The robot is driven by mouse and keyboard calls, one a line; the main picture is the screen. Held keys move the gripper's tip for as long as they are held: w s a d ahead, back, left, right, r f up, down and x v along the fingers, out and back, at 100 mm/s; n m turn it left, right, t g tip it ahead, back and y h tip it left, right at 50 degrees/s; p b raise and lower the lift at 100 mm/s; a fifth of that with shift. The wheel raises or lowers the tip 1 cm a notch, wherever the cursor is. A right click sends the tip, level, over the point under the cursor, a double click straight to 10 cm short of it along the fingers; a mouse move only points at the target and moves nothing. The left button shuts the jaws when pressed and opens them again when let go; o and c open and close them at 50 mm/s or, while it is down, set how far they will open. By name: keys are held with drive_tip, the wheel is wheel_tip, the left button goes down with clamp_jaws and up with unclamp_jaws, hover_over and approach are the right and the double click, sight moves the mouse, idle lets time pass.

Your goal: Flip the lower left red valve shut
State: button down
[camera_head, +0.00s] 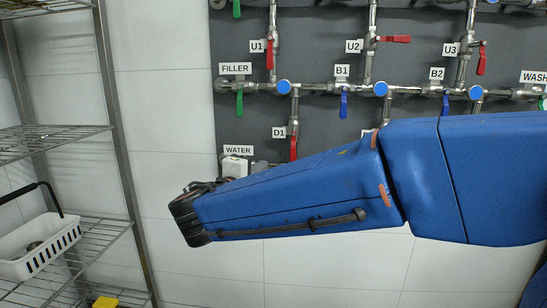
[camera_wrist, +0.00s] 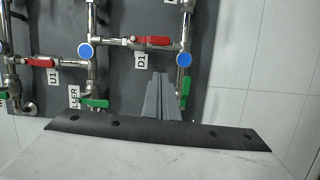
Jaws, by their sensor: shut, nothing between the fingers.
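The lower left red valve is the red lever labelled D1 (camera_head: 293,148), hanging down along its vertical pipe in the head view. In the wrist view, which is turned sideways, the D1 red lever (camera_wrist: 153,40) lies along its pipe, between two blue round fittings. My gripper (camera_wrist: 160,76) is shut and empty, its grey fingers pointing at the panel. Its tips appear just below the D1 label and lever in the wrist view, apart from the lever in the picture; the depth gap is unclear. The gripper fingers cannot be made out in the head view.
Red lever U1 (camera_head: 270,54) and green FILLER lever (camera_head: 239,104) are nearby. A green lever (camera_wrist: 180,97) is partly behind my fingers. Blue lever B1 (camera_head: 344,105) is right of D1. A wire shelf (camera_head: 60,138) with a white basket (camera_head: 40,248) stands left.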

sight(293, 154)
drive_tip(key=shift+a+r, duration=0.15)
drive_tip(key=shift+a, duration=0.55)
drive_tip(key=w+d, duration=0.6)
drive_tip(key=w, duration=0.3)
drive_tip(key=shift+w+d+f, duration=0.2)
drive_tip(key=shift+d, duration=0.2)
